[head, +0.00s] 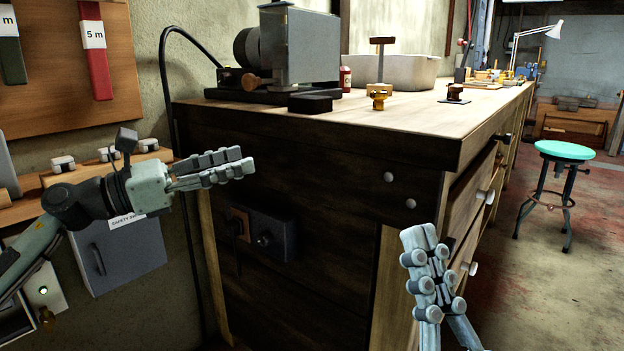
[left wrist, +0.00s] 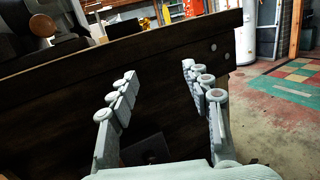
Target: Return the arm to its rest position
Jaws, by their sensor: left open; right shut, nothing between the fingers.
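My left gripper (head: 212,168) comes in from the left in the head view, in front of the dark end panel of the workbench (head: 300,150). It is open and empty; in the left wrist view its two fingers (left wrist: 160,85) stand apart with the dark panel behind them. My right gripper (head: 425,245) is at the lower right in the head view, near the bench corner and drawers. It points upward and is shut with nothing in it.
A grinder-like machine (head: 290,50), a black block (head: 310,103) and a grey bin (head: 395,72) stand on the bench. A grey cabinet (head: 120,255) hangs at the left wall. A stool (head: 565,151) stands on open floor at the right.

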